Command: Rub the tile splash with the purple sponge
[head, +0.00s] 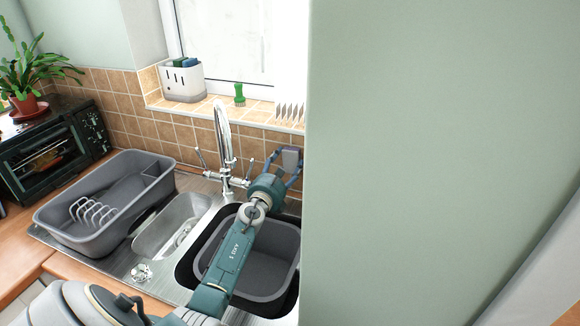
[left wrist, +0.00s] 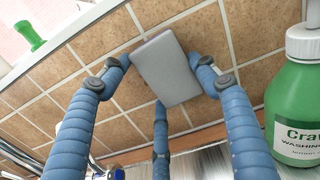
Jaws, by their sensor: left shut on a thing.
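The purple sponge (head: 291,156) looks pale grey-lilac and sits between the fingers of my left gripper (head: 284,168), behind the sink. In the left wrist view the sponge (left wrist: 168,68) is tilted in front of the brown tile splash (left wrist: 60,75), held between the blue fingers of the left gripper (left wrist: 160,85). The tile splash (head: 185,132) also runs along the wall in the head view. The sponge is close to the tiles; I cannot tell if it touches them. My right gripper is not in view.
A green washing-up bottle (left wrist: 295,100) stands close on the right in the left wrist view. The tap (head: 224,140) rises left of my gripper. A grey basin (head: 265,270) sits in the sink, and a grey dish rack (head: 75,240) is at left. A green wall (head: 430,150) fills the right.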

